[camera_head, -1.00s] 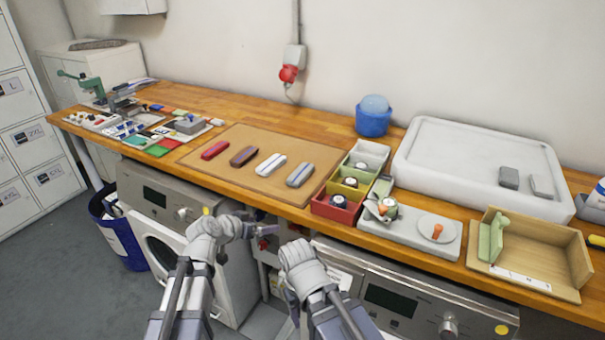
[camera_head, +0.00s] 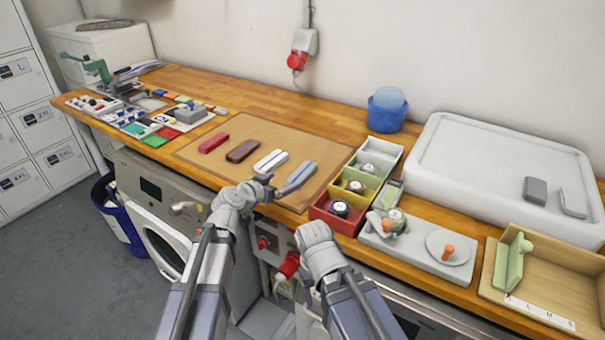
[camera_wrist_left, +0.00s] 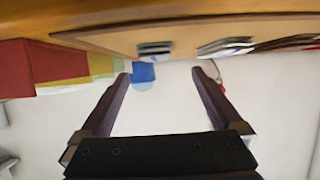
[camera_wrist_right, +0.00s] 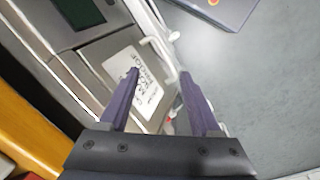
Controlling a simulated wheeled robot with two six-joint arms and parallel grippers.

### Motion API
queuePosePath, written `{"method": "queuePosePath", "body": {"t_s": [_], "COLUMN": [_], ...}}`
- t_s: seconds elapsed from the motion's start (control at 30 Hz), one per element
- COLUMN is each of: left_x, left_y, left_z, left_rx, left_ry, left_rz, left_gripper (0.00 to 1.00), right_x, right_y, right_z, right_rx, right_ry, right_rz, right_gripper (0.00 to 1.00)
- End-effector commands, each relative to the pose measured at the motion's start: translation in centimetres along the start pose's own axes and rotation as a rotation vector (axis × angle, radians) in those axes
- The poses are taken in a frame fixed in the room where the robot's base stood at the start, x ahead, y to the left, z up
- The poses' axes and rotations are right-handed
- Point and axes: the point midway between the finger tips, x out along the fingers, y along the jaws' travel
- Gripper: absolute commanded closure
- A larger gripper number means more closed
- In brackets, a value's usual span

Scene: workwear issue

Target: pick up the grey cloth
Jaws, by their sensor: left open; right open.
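The grey cloth (camera_head: 297,178) is a folded strip on the brown mat (camera_head: 225,160), the rightmost in a row of folded strips. It also shows in the left wrist view (camera_wrist_left: 155,48), ahead of the fingers. My left gripper (camera_head: 268,186) is open and empty at the mat's front edge, just left of the grey cloth's near end. Its two fingers show apart in the left wrist view (camera_wrist_left: 160,72). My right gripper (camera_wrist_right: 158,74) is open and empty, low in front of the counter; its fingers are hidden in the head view.
White (camera_head: 270,160), brown (camera_head: 242,150) and red (camera_head: 214,143) strips lie left of the grey cloth. A red bin (camera_head: 330,222) stands close to its right, with yellow and green bins behind. The counter (camera_head: 345,120) behind the mat is clear.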

Motion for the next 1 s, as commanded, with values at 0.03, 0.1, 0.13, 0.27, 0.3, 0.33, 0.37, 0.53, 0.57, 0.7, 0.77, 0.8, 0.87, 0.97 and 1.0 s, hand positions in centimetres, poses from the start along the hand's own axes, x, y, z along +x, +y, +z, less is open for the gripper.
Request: {"method": "queuePosePath", "body": {"t_s": [0.03,0.1,0.13,0.27,0.3,0.33,0.37,0.53,0.57,0.7,0.77,0.8,0.87,0.97,1.0], "left_x": [0.9,1.7,1.9,1.9,2.0,2.2,2.4,4.7,5.1,6.9,7.2,7.1,7.0,7.0,7.0], "left_y": [-0.1,-0.1,-0.1,0.0,0.0,0.1,0.1,0.3,0.3,0.4,0.4,0.4,0.5,0.5,0.4], "left_z": [0.2,0.2,0.2,0.1,0.1,0.2,0.2,0.7,0.8,0.6,0.6,0.5,0.5,0.5,0.5], "left_rx": [0.001,0.001,0.001,0.0,0.0,0.0,0.0,0.002,0.002,0.0,0.001,0.001,0.0,0.0,0.0], "left_ry": [0.0,0.0,0.0,0.0,0.0,0.0,0.0,-0.001,0.0,-0.001,-0.001,-0.001,-0.001,-0.001,-0.001], "left_rz": [0.001,0.001,0.001,0.0,0.001,0.001,0.001,0.002,0.001,0.002,0.001,0.001,0.001,0.0,0.0], "left_gripper": [0.0,0.0,0.0,0.0,0.0,0.0,0.0,0.0,0.0,0.0,0.0,0.0,0.0,0.0,0.05], "right_x": [0.5,0.8,0.8,0.8,0.9,1.0,1.1,2.4,2.6,3.2,3.2,3.2,3.1,3.1,3.1], "right_y": [-0.1,-0.1,-0.1,-0.1,-0.1,-0.1,-0.1,-0.2,-0.2,-0.3,-0.3,-0.3,-0.3,-0.3,-0.3], "right_z": [0.0,-0.1,-0.1,-0.1,-0.1,-0.1,-0.1,-0.1,-0.2,-0.2,-0.2,-0.2,-0.2,-0.2,-0.2], "right_rx": [0.0,0.0,0.0,0.0,0.0,0.0,0.0,0.0,0.0,0.0,0.0,0.0,0.0,0.0,0.0], "right_ry": [0.0,0.0,0.0,0.0,0.0,0.0,0.0,0.0,0.0,0.0,0.0,0.0,0.0,0.0,0.0], "right_rz": [0.0,0.0,0.0,0.0,0.0,0.0,0.0,0.0,0.0,0.0,0.0,0.0,0.0,0.0,0.0], "right_gripper": [0.36,0.36,0.36,0.36,0.36,0.36,0.36,0.36,0.36,0.36,0.36,0.36,0.36,0.36,0.36]}}
